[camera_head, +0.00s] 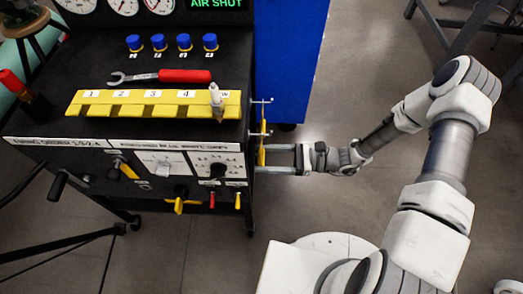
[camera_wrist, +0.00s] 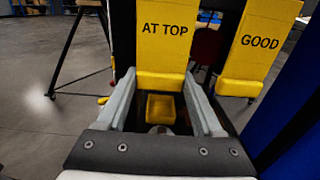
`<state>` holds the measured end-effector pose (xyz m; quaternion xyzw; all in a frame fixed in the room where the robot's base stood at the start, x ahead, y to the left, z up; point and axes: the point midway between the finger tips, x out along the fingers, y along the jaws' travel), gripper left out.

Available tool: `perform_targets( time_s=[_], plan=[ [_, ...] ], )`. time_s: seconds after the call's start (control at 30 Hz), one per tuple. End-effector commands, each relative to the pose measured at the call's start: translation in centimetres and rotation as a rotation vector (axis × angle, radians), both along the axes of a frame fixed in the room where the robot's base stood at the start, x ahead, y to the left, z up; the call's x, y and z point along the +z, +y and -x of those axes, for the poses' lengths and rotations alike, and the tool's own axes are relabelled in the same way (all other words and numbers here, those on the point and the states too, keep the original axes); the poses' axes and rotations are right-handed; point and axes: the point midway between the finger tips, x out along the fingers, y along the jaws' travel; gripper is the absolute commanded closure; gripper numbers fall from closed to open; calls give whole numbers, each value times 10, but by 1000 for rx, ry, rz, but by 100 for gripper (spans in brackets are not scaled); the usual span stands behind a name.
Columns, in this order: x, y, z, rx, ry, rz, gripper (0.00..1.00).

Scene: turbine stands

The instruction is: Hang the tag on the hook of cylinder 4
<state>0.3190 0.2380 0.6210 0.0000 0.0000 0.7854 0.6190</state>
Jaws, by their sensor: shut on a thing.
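A yellow tag reading "AT TOP" (camera_wrist: 165,30) hangs upright at the bench's right side in the wrist view. My gripper (camera_wrist: 160,80) is shut on its lower part, with one finger at each side edge. In the head view, my gripper (camera_head: 263,159) reaches in from the right to a thin yellow tag edge (camera_head: 262,148) by the bench side. Small metal hooks (camera_head: 262,101) stick out above it. A second yellow tag, reading "GOOD" (camera_wrist: 259,42), hangs to the right. I cannot make out cylinder 4 or its hook.
The black bench (camera_head: 50,125) carries a yellow numbered block (camera_head: 150,97), a red-handled wrench (camera_head: 185,76) and several blue knobs (camera_head: 183,41). Levers stick out of its front. A blue panel (camera_head: 290,55) stands behind the tags.

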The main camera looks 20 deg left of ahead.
Motion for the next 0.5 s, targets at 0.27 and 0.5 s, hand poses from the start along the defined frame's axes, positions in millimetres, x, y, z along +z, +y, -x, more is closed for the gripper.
perform_targets(
  time_s=[0.27, 0.5],
  plan=[
    [0, -2, -1, 0, 0, 0, 100],
    [0, -7, -2, 0, -1, 0, 100]
  ],
)
